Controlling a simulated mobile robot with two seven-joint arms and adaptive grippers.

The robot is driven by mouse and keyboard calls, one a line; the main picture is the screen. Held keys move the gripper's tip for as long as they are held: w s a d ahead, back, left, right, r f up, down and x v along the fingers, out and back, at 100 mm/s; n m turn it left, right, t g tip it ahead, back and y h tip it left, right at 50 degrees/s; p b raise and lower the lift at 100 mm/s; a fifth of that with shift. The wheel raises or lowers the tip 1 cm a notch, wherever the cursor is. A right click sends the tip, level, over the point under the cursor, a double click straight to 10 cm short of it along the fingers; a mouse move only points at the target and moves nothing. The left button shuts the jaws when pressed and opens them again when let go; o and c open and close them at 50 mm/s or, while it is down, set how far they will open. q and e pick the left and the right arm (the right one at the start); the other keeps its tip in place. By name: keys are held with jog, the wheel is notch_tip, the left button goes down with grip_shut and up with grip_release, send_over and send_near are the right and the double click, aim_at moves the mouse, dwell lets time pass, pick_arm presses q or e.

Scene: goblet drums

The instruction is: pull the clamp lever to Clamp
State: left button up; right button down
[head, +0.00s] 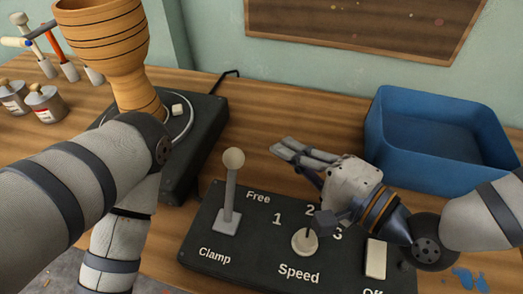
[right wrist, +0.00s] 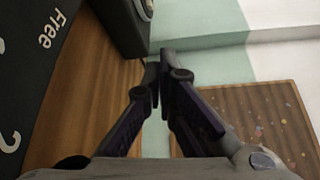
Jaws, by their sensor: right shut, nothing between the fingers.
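The clamp lever (head: 231,190) is a pale rod with a round knob on the left part of the dark control panel (head: 258,262). It rises from a light base plate, with its knob up beside the word Free; Clamp is printed below the base. My right gripper (head: 284,148) is shut and empty, above the table behind the panel, right of the lever knob and apart from it. Its shut fingers also show in the right wrist view (right wrist: 160,72), where the lever is not seen. My left arm comes in from the left, and its gripper is out of view.
The panel also has a speed knob (head: 304,241) and a switch (head: 376,258). A wooden goblet drum (head: 105,45) stands on a black turntable box (head: 205,135) at left. A blue bin (head: 440,165) stands at right. Tins (head: 45,103) stand far left.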

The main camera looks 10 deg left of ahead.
aim_at(231, 188)
pick_arm(q)
jog(key=shift+p+v, duration=0.6)
jog(key=shift+v, duration=0.15)
pick_arm(e)
jog(key=a, duration=0.1)
jog(key=s+a, duration=0.1)
jog(key=a, duration=0.2)
jog(key=shift+s+a+r, duration=0.15)
jog(key=shift+s+r, duration=0.05)
jog(key=shift+s, duration=0.1)
pick_arm(q)
jog(key=shift+w, duration=0.1)
pick_arm(e)
jog(key=shift+r, duration=0.1)
